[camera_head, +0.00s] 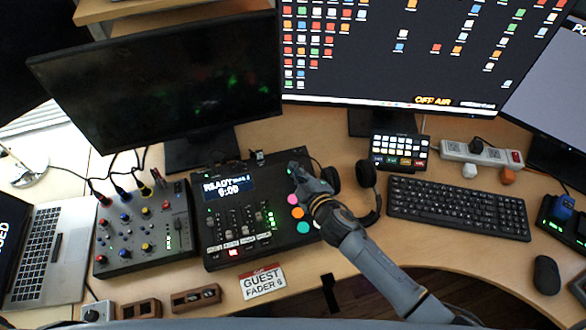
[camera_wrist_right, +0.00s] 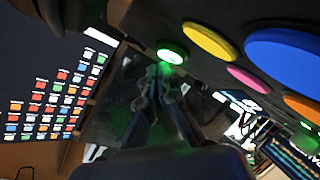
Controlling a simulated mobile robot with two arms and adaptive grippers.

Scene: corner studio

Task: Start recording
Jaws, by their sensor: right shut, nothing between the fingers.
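The black mixer-recorder (camera_head: 262,205) lies on the desk. My right gripper (camera_head: 296,172) is over the recorder's upper right corner. In the wrist view the shut, empty fingertips (camera_wrist_right: 162,72) are close to a round green-lit button (camera_wrist_right: 171,56); I cannot tell whether they touch it. The gripper hides part of the recorder's right side in the head view. Coloured pads show beside it, one of them orange (camera_head: 297,212). A red-lit button (camera_head: 234,252) is at the recorder's lower left. My left gripper is not in view.
A smaller mixer (camera_head: 145,230) with coloured knobs and cables stands left of the recorder. Headphones (camera_head: 366,185) lie right of my right gripper, near the keyboard (camera_head: 458,208). A large monitor (camera_head: 400,50) shows OFF AIR. A GUEST FADER 6 card (camera_head: 263,282) lies in front.

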